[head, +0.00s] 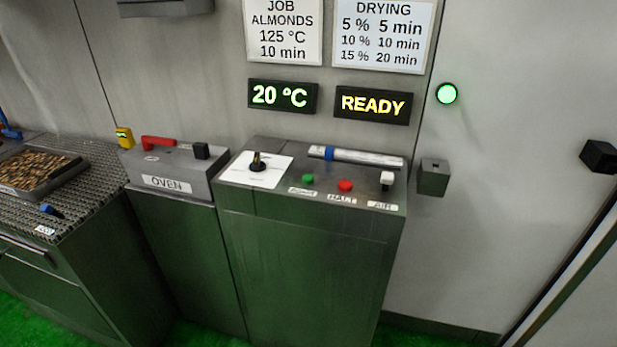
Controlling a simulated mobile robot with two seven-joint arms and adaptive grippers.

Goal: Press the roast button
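The green button (308,179) is on the sloped top of the grey control console (312,228), in the middle of the head view. A small label (302,191) sits just below it; its print is too blurred to read surely. To its right is a red button (345,185) with a label reading HALT (342,198). Further right is a white-topped switch (387,179) labelled AIR. A black knob (257,163) stands on a white dial plate at the left. Neither gripper is in view.
A blue-and-white tube (355,156) lies along the console's back edge. Left are the OVEN box (174,170) with a red handle and a tray of almonds (38,168). Wall displays read 20 °C (283,96) and READY (373,103); a green lamp (446,93) glows.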

